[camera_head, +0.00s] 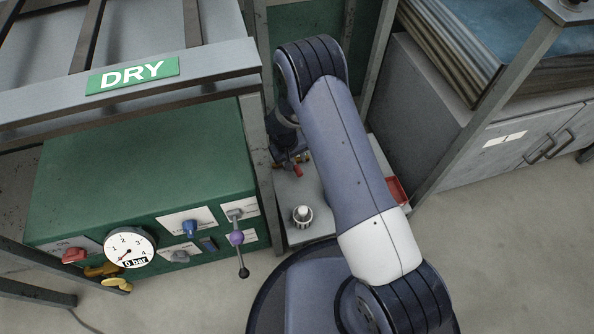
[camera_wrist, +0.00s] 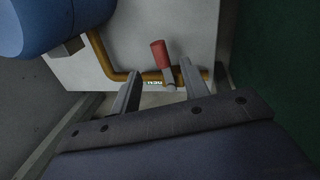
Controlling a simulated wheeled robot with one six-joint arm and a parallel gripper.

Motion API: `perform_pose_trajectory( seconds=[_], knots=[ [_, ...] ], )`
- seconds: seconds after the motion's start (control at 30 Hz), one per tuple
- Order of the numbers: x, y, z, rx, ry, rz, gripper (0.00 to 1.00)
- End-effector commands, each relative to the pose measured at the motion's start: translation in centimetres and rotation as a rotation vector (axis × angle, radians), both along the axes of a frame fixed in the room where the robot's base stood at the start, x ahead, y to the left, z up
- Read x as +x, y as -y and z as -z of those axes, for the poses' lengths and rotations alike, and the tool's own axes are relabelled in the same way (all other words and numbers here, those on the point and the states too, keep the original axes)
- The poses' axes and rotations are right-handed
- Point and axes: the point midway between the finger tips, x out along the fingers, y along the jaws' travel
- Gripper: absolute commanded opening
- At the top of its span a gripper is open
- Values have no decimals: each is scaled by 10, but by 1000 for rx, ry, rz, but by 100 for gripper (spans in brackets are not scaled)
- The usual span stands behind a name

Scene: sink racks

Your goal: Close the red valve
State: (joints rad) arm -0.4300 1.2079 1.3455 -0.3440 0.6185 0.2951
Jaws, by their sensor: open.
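The red valve (camera_wrist: 159,53) shows in the wrist view as a red lever handle on a grey stem, set on a brass pipe (camera_wrist: 118,75). The handle points up in the picture, roughly crosswise to the pipe. Small pale lettering by the pipe is too small to read surely. My gripper (camera_wrist: 160,67) is open, one finger on each side of the valve, with a gap to the handle. Contact cannot be told. In the head view a small red handle (camera_head: 298,172) shows beside the arm; my arm hides most of the gripper there.
A green machine with a DRY sign (camera_head: 133,75) and a gauge (camera_head: 129,247) stands at left. A blue rounded body (camera_wrist: 60,25) is close at upper left in the wrist view. A grey cabinet (camera_head: 425,110) stands right.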

Motion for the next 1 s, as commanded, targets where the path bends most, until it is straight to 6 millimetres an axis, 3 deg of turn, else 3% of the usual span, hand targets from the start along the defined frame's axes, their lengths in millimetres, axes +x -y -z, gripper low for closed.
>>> perform_pose_trajectory(
  seconds=[0.1, 0.33, 0.77, 1.0],
  knots=[
    [1, 5, 28, -1, -2, 1, 43],
    [4, 11, 59, 0, -2, 1, 43],
    [5, 12, 66, 1, 0, 1, 43],
    [5, 12, 66, 1, 0, 1, 24]
  ],
)
